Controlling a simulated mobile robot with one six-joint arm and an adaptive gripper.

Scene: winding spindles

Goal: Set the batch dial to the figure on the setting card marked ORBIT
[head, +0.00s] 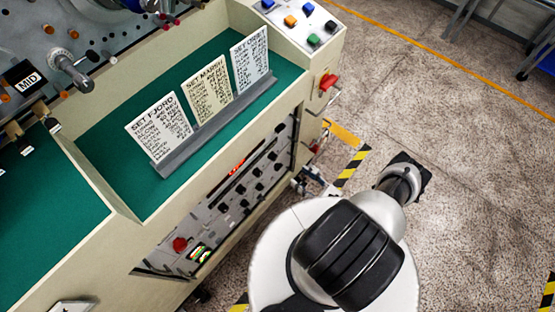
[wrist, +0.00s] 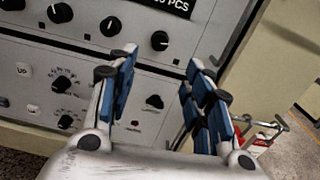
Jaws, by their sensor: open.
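Three setting cards stand in a grey holder (head: 215,125) on the green shelf. The left card (head: 158,128) reads SET FJORD and the middle card (head: 210,92) SET MARSH. The right card (head: 250,60) appears to be the ORBIT one; its small figures are too fine to read. The control panel (head: 225,205) holds several black knobs. I cannot tell which knob is the batch dial. My gripper (wrist: 157,75) is open and empty, its fingers before the panel.
A red button (head: 180,244) sits at the panel's lower left. A red switch (head: 327,82) and coloured buttons (head: 290,21) are on the machine's right end. Silver clamp-like hardware (wrist: 260,130) is right of my fingers in the wrist view. The floor (head: 440,130) to the right is open.

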